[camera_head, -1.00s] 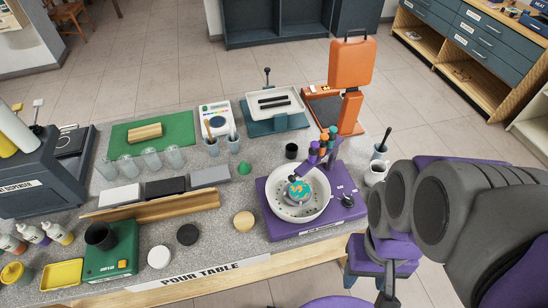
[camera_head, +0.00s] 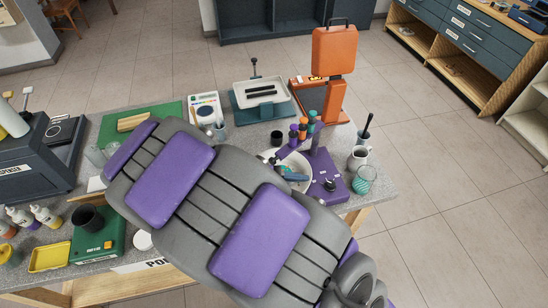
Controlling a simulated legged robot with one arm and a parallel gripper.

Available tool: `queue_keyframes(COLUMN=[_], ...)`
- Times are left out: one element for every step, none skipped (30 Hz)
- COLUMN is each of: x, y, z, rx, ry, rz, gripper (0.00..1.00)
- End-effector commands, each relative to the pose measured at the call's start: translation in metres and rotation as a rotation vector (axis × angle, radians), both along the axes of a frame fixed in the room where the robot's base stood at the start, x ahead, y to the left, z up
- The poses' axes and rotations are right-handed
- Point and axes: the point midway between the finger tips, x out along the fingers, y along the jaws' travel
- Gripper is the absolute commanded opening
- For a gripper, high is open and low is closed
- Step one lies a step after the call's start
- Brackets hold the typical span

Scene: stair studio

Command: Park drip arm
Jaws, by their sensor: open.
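The drip arm (camera_head: 304,129) is a row of small purple, orange and teal bottles. It slants beside a post at the back of a purple spinner base (camera_head: 323,172). It appears to reach over or near the back rim of the white bowl (camera_head: 302,157); I cannot tell exactly how far. A teal and dark object (camera_head: 289,172) shows inside the bowl, partly hidden. My big grey and purple arm crosses the picture and covers the front of the bowl and much of the table.
An orange upright press (camera_head: 335,50) and a teal stand with a white tray (camera_head: 262,92) stand behind. A white mug (camera_head: 358,157), a ribbed teal glass (camera_head: 365,180) and a dark cup with a handle (camera_head: 363,137) stand at the table's right end. Floor on the right is clear.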

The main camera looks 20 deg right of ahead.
Motion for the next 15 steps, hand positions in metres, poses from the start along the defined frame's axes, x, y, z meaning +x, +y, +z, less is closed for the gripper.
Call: queue_keyframes(x=[0.012,0.018,0.027,0.033,0.039,0.046,0.051,0.056,0.061,0.065,0.068,0.071,0.073,0.075,0.077], y=[0.011,0.018,0.027,0.034,0.043,0.054,0.063,0.072,0.084,0.093,0.102,0.112,0.119,0.125,0.133], z=[-0.009,-0.012,-0.018,-0.022,-0.026,-0.033,-0.038,-0.043,-0.05,-0.054,-0.059,-0.066,-0.07,-0.074,-0.079], rx=[-0.052,-0.079,-0.119,-0.149,-0.179,-0.219,-0.247,-0.275,-0.311,-0.336,-0.36,-0.387,-0.405,-0.421,-0.441], ry=[0.036,0.051,0.075,0.09,0.105,0.128,0.143,0.158,0.178,0.188,0.2,0.214,0.222,0.23,0.241], rz=[0.076,0.12,0.177,0.221,0.265,0.324,0.366,0.407,0.461,0.498,0.536,0.578,0.609,0.634,0.666], gripper=[0.51,0.51,0.51,0.51,0.51,0.51,0.51,0.51,0.51,0.51,0.51,0.51,0.51,0.51,0.51])
